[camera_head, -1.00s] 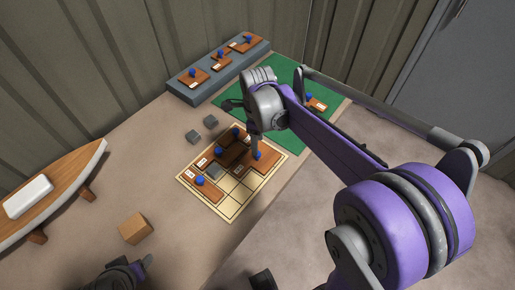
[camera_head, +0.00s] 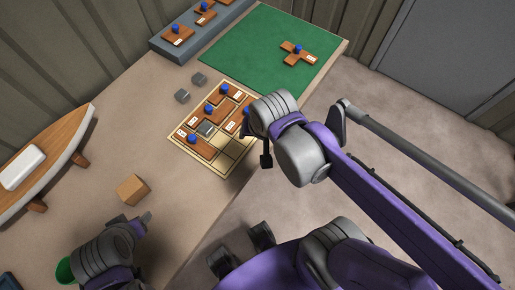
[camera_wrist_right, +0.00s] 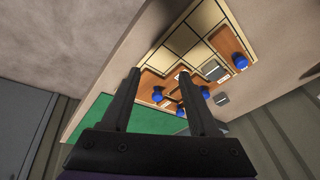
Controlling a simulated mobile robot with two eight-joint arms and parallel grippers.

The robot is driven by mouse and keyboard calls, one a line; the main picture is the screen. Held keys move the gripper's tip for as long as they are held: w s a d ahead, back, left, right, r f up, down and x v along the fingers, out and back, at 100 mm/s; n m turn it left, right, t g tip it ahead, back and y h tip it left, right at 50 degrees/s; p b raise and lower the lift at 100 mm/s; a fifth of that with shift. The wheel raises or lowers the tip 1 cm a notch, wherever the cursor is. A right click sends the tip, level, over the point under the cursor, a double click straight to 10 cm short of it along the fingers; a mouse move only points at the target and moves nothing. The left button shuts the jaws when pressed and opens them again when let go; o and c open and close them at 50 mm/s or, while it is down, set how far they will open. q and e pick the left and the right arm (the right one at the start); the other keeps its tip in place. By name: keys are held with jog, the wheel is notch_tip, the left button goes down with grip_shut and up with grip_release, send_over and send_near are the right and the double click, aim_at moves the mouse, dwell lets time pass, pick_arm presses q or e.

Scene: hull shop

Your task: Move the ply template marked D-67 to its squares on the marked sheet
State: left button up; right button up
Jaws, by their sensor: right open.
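The marked sheet (camera_head: 237,160) lies on the bench with a grid of squares. Several brown ply templates with blue knobs lie on it, including one at the front left (camera_head: 204,149) and one at the right edge (camera_head: 240,119), partly hidden by my right arm. Another template (camera_head: 297,56) lies on the green mat. The labels are too small to read, so I cannot tell which is D-67. My right gripper (camera_head: 265,160) is open and empty, beside the sheet's right edge; its fingers (camera_wrist_right: 158,74) are apart in the wrist view. My left gripper (camera_head: 146,217) is low at the left; its jaws are unclear.
A grey block (camera_head: 206,128) sits on the sheet, and two more (camera_head: 182,96) lie behind it. A grey-blue rack (camera_head: 220,30) holds templates at the back. A wooden block (camera_head: 132,189) and a boat model (camera_head: 45,160) stand left. The green mat (camera_head: 255,50) is mostly bare.

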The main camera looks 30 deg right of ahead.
jog(key=s+f+n, duration=0.1)
jog(key=n, duration=0.1)
jog(key=s+f+n, duration=0.1)
jog(key=n, duration=0.1)
jog(key=s+a+f+n+t, duration=0.1)
jog(key=n, duration=0.1)
jog(key=shift+s+n, duration=0.3)
jog(key=shift+a, duration=0.1)
